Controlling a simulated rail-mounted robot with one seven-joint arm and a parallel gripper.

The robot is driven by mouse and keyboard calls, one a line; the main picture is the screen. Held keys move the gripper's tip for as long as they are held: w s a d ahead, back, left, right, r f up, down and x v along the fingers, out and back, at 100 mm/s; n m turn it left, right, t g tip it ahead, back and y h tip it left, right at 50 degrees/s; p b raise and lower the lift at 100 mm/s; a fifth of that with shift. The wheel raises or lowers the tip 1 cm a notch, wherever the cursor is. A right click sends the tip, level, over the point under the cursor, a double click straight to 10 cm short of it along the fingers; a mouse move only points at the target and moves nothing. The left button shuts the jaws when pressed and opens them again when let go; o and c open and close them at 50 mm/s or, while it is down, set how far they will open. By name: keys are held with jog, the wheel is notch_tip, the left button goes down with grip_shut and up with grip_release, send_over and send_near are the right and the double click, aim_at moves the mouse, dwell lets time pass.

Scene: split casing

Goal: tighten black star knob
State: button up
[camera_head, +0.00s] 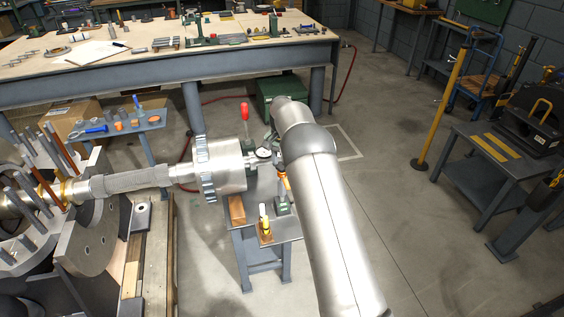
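I cannot make out a black star knob; parts around the small stand are tiny and partly hidden by my arm. A round dial gauge (263,153) with a pale face sits just right of the shaft's end, beside my wrist. The fingers of my gripper cannot be made out there, so neither opening nor contact shows.
A large shaft with a toothed steel wheel (219,168) lies at left in the grey lower casing (88,230). A red-handled upright tool (244,113) stands behind the shaft end. A workbench (150,66) spans the back. The floor at right is open up to a yellow post (440,110).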

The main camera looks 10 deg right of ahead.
jog(key=o, duration=0.3)
notch_tip(320, 180, up, 18)
jog(key=shift+f, duration=0.25)
dwell(0.4)
